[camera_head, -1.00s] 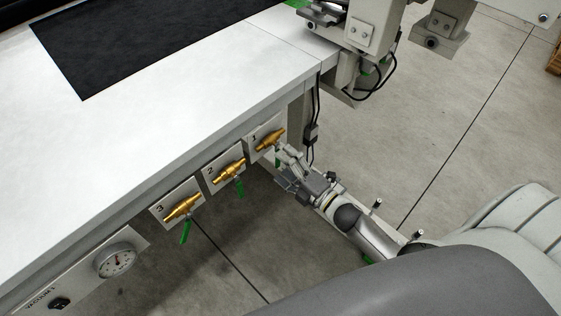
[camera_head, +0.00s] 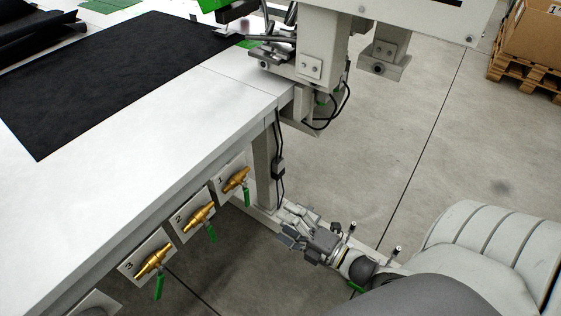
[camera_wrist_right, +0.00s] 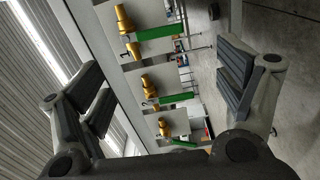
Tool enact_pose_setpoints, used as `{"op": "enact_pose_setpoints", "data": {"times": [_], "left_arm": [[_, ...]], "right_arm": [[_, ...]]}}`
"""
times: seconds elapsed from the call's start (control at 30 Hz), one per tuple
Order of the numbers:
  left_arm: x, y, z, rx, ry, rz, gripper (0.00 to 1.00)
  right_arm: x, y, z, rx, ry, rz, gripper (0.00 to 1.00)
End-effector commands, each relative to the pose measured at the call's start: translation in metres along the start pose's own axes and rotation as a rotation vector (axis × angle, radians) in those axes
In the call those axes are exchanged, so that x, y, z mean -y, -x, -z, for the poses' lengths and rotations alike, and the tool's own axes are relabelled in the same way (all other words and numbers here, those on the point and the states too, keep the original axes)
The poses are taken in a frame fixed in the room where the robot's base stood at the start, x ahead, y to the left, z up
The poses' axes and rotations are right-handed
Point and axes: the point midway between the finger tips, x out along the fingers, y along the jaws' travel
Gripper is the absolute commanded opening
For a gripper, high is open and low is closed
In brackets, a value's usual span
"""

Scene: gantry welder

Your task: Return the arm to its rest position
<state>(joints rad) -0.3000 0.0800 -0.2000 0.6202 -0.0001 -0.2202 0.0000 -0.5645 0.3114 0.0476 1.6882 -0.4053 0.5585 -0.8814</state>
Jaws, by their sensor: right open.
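My right gripper (camera_head: 291,230) is open and empty, in front of the table's side and to the right of valve 1 (camera_head: 236,179). In the right wrist view its two fingers (camera_wrist_right: 165,85) stand wide apart with nothing between them. Valve 1, valve 2 (camera_head: 199,216) and valve 3 (camera_head: 152,261) are brass with green handles that hang down in the head view. They also show beyond the fingers in the right wrist view. The gripper is apart from all of them. My left gripper is not in view.
The white table (camera_head: 130,190) carries a black sheet (camera_head: 110,80). The grey welder gantry (camera_head: 325,50) stands at its right end with black cables (camera_head: 279,165). A carton on a wooden pallet (camera_head: 530,75) is at the far right. The floor between is clear.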

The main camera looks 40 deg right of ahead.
Motion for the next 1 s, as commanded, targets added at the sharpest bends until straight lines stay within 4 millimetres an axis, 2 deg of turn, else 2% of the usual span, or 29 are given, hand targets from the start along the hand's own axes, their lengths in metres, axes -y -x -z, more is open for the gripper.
{"op": "enact_pose_setpoints", "data": {"times": [0.27,0.37,0.47,0.57,0.6,0.67,0.7,0.8,0.9,1.0], "left_arm": [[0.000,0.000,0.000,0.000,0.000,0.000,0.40],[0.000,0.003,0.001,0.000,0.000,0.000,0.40],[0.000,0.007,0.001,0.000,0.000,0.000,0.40],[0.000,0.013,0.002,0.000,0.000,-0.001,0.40],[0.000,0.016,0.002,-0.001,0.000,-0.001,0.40],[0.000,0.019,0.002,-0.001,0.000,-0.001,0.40],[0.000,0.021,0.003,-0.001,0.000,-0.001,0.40],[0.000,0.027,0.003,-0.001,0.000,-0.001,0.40],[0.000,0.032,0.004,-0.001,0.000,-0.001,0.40],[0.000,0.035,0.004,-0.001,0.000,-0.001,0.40]], "right_arm": [[0.003,0.000,-0.001,0.004,-0.008,0.006,0.88],[0.023,0.003,-0.006,0.041,-0.073,0.052,0.88],[0.070,0.012,-0.015,0.130,-0.224,0.157,0.88],[0.138,0.033,-0.018,0.265,-0.438,0.305,0.88],[0.167,0.045,-0.016,0.327,-0.529,0.367,0.88],[0.207,0.066,-0.010,0.423,-0.657,0.458,0.88],[0.233,0.082,-0.003,0.491,-0.740,0.518,0.88],[0.290,0.127,0.019,0.669,-0.930,0.664,0.88],[0.334,0.177,0.048,0.855,-1.085,0.797,0.88],[0.362,0.223,0.076,1.026,-1.192,0.903,0.88]]}}
